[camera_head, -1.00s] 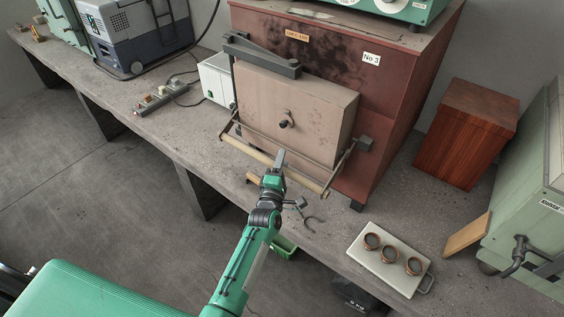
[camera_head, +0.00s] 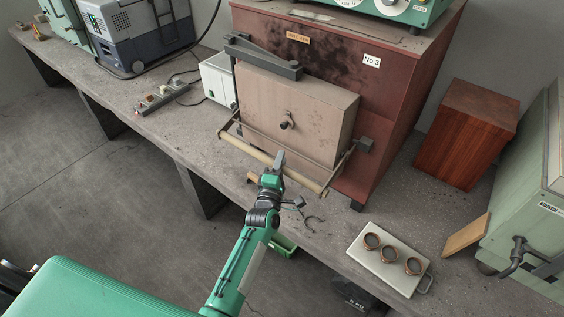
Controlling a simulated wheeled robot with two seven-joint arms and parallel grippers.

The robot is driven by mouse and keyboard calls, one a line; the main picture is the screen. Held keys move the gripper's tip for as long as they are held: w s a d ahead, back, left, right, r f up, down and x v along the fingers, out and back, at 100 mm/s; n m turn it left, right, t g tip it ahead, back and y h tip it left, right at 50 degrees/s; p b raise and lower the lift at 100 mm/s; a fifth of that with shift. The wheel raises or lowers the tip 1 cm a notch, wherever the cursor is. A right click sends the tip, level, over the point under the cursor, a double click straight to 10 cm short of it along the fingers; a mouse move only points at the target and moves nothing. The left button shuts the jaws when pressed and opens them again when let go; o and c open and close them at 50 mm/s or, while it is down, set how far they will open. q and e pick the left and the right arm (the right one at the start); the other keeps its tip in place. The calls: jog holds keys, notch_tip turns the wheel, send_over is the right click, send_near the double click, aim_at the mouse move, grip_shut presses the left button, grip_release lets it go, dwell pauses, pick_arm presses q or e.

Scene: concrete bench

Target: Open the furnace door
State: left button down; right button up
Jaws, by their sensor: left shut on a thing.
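The furnace (camera_head: 400,95) is a dark red box marked No 3 at the back of the bench. Its beige door (camera_head: 320,109) stands at its front, with a small dark knob in the middle. A pale bar handle (camera_head: 244,147) runs across below the door on two side arms. My left gripper (camera_head: 279,158) is at the middle of this bar and shut on it; the fingers hide that part of the bar. My right gripper is not in view.
A white tray with three copper-coloured rings (camera_head: 361,253) lies at the bench's front right. A reddish wooden block (camera_head: 466,135) and a green machine (camera_head: 530,215) stand to the right. A power strip (camera_head: 162,97) and white box (camera_head: 216,78) are to the left.

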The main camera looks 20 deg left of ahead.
aim_at(268, 159)
pick_arm(q)
jog(key=shift+s+a+r+p, duration=0.1)
jog(key=shift+r+p, duration=0.15)
jog(key=shift+r, duration=0.35)
jog(key=shift+s+d+r+p, duration=0.1)
jog(key=shift+r+p, duration=0.1)
jog(key=shift+r, duration=0.4)
jog(key=shift+s+a+r+p, duration=0.1)
jog(key=shift+r+p, duration=0.15)
jog(key=shift+r, duration=0.35)
jog(key=shift+s+a+f+h, duration=0.15)
jog(key=shift+s+a+h, duration=0.15)
jog(key=shift+a, duration=0.1)
jog(key=shift+s+a+m+h+b, duration=0.6)
jog(key=shift+s+a+h+b, duration=0.1)
jog(key=shift+s+a, duration=0.15)
jog(key=s+a+m+h+b, duration=0.1)
jog(key=s+a+h+b, duration=0.1)
jog(key=s+a, duration=0.3)
jog(key=a, duration=0.4)
jog(key=shift+h+b, duration=0.3)
jog(key=shift+b, duration=0.1)
